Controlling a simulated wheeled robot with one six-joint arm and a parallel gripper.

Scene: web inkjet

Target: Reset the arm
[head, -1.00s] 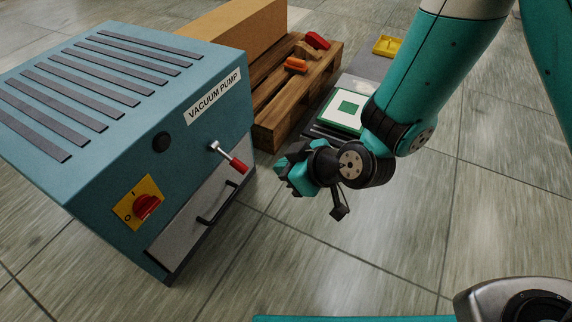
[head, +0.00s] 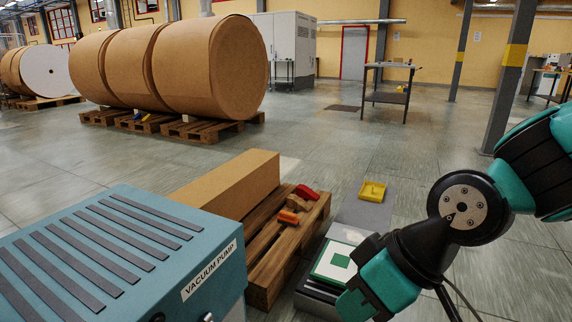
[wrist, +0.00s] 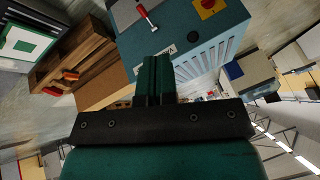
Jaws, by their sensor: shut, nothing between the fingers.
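My gripper (head: 352,304) is at the lower right of the head view, at the end of my teal and black arm. In the wrist view my gripper (wrist: 155,62) shows its two teal fingers pressed together, with nothing between them. It hangs in the air; in the head view it overlaps the near edge of a grey stand that bears a white card with a green square (head: 337,261). I cannot tell its height above that stand.
A blue vacuum pump (head: 92,262) stands at the lower left. Beside it a wooden pallet (head: 290,244) bears a long cardboard box (head: 228,183) and small red and orange things. Large brown paper rolls (head: 212,65) stand farther back.

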